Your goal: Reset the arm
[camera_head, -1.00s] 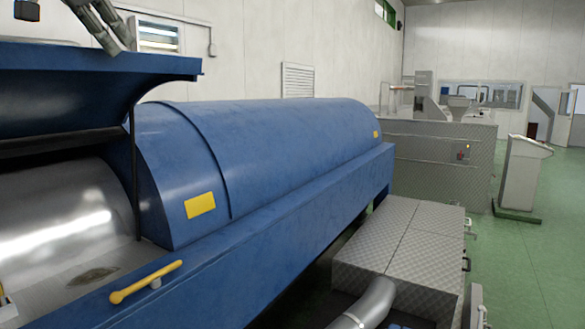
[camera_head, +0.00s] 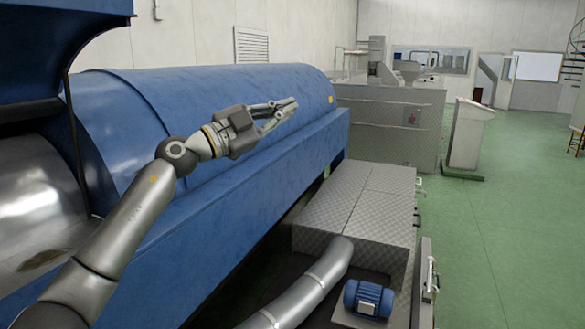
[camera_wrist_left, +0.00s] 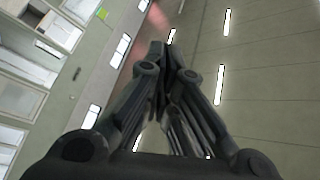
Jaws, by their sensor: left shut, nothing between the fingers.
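My left arm comes in from the lower left in the head view. My left gripper (camera_head: 292,104) is shut and empty. It points to the right, in front of the blue machine's rounded cover (camera_head: 225,90). I cannot tell how far it is from the cover. In the left wrist view the fingertips (camera_wrist_left: 160,50) come together with nothing between them. Behind them are the ceiling lights, wall and windows. My right gripper is not in view.
The machine's raised blue lid (camera_head: 60,35) stands at the upper left. Below are a metal tread box (camera_head: 355,205), a silver pipe (camera_head: 315,280) and a blue motor (camera_head: 368,298). A grey console (camera_head: 466,140) stands behind. Green floor (camera_head: 520,230) is open at the right.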

